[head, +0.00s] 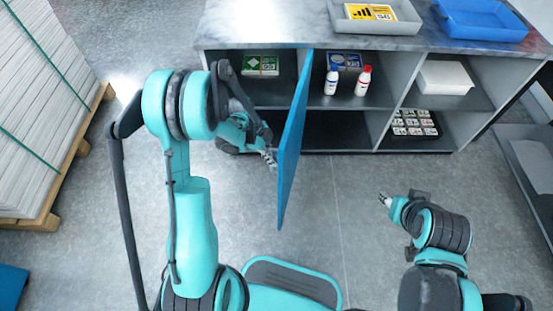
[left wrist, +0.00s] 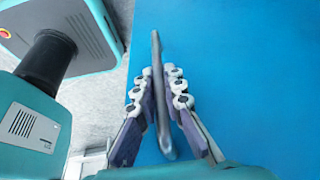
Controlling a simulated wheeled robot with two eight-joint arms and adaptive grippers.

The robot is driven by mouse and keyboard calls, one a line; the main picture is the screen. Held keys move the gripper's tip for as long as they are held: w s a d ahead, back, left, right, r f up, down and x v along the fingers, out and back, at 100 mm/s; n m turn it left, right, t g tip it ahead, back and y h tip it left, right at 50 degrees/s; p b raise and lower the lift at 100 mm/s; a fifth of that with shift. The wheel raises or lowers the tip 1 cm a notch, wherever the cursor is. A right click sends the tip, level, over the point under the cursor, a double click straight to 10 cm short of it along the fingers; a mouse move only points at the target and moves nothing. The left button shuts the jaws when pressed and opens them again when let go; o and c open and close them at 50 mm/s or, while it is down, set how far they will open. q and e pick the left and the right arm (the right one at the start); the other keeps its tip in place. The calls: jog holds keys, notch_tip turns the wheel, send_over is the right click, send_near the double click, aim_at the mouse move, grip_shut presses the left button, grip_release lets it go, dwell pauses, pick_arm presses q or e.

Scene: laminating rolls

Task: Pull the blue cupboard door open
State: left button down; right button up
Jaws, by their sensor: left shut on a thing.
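The blue cupboard door (head: 293,140) stands swung out from the cupboard (head: 335,128), seen nearly edge-on in the head view. In the left wrist view the door's blue face (left wrist: 245,70) fills most of the right side. A dark bar handle (left wrist: 158,85) runs along it. My left gripper (head: 270,158) is at the door's left side. Its fingers (left wrist: 160,88) are on both sides of the handle, shut on it. My right gripper (head: 385,199) is away from the door, over the floor at right; its fingers are too small to judge.
The open shelves hold two bottles (head: 362,80), a white box (head: 445,76) and small packs (head: 414,122). A blue tray (head: 482,18) and a white tray (head: 375,14) stand on top. A pallet of sheets (head: 40,110) is at left. Floor in front of the cupboard is clear.

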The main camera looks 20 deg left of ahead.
pick_arm(q)
jog(key=c, duration=1.6)
grip_release()
jog(key=shift+r, duration=0.1)
jog(key=v, duration=1.2)
jog(key=shift+s, duration=0.1)
jog(key=s+d+r+n+t+y, duration=0.2)
jog(key=s+r+n+t, duration=0.1)
jog(key=s+r+n, duration=0.2)
jog(key=s+d+r+n+t+y, duration=0.2)
jog(key=s+d+r+n+t, duration=0.1)
jog(key=s+n, duration=0.7)
jog(key=r+n+t, duration=0.1)
jog(key=r+n, duration=0.1)
jog(key=shift+d+n+y, duration=0.3)
